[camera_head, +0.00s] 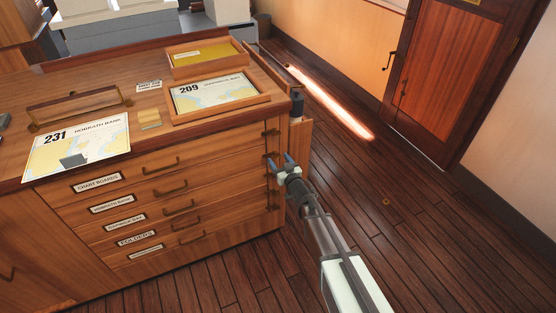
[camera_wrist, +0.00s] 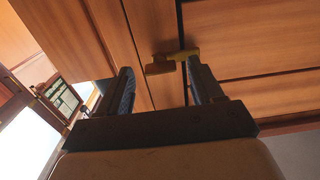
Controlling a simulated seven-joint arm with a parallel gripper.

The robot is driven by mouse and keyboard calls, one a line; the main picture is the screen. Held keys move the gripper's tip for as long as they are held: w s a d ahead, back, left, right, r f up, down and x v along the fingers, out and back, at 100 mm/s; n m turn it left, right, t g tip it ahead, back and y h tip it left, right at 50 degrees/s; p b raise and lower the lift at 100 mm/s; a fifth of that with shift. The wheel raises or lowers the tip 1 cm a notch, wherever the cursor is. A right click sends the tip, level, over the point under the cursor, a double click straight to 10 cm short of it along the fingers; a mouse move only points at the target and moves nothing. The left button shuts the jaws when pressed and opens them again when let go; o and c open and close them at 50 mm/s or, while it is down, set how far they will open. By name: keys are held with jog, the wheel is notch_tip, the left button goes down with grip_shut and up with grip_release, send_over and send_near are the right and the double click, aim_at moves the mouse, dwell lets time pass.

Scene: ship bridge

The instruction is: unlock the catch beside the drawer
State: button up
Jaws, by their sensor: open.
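The wooden chart chest has a stack of labelled drawers (camera_head: 150,190) with dark pull handles. Small dark catches sit along the right end of the drawer fronts, among them an upper one (camera_head: 271,133) and a lower one (camera_head: 273,208). My gripper (camera_head: 281,161) is open at the chest's right front edge, near the upper drawers, and partly covers the catches there. In the wrist view, a brass catch (camera_wrist: 172,63) lies across a dark gap between wooden panels. It appears between the open fingers of my gripper (camera_wrist: 160,70). I cannot tell whether they touch it.
On the chest top lie chart 231 (camera_head: 78,148), a framed chart 209 (camera_head: 214,93), a wooden tray (camera_head: 207,55) and a yellowish block (camera_head: 149,119).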

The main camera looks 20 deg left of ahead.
jog(key=shift+w+a, duration=0.5)
jog(key=c, duration=1.1)
